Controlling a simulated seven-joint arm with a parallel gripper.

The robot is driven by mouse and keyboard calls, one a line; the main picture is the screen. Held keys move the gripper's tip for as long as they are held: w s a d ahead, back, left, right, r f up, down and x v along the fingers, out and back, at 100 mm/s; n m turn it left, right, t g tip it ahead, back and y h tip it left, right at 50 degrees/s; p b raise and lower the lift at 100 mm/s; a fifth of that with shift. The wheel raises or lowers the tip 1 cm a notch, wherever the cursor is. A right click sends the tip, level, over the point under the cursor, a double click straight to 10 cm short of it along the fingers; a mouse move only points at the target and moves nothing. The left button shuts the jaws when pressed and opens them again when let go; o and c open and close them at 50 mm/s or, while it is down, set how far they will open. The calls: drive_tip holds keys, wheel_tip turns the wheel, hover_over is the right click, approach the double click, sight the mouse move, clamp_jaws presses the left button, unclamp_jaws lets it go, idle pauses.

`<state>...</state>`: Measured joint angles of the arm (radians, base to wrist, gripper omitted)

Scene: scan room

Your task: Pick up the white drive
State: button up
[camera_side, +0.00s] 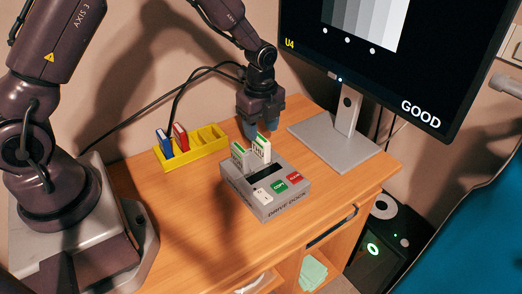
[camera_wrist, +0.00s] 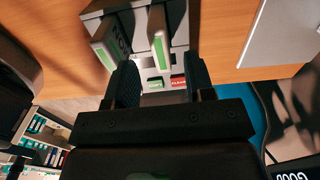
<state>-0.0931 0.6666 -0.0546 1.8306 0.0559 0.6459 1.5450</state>
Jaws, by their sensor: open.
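Two whitish drives with green markings stand upright, side by side, in the grey drive dock (camera_side: 262,214). The right drive (camera_side: 261,149) and left drive (camera_side: 240,158) both show in the side view; I cannot tell which one is meant. In the wrist view one drive (camera_wrist: 110,42) is ahead of the left finger, and the other (camera_wrist: 158,35) is ahead of the gap between the fingers. My gripper (camera_side: 263,130) is open and empty, just behind and above the drives. Its fingers also show in the wrist view (camera_wrist: 160,85), apart from each other with nothing between them.
A yellow rack (camera_side: 192,153) left of the dock holds a blue drive (camera_side: 165,143) and a red drive (camera_side: 181,137), with empty slots on its right. A monitor foot (camera_side: 330,146) stands at right. The dock's front has green and red buttons. Desk in front left is clear.

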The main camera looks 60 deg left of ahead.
sight(261, 137)
wheel_tip(261, 137, down, 5)
drive_tip(key=shift+f, duration=0.2)
clamp_jaws()
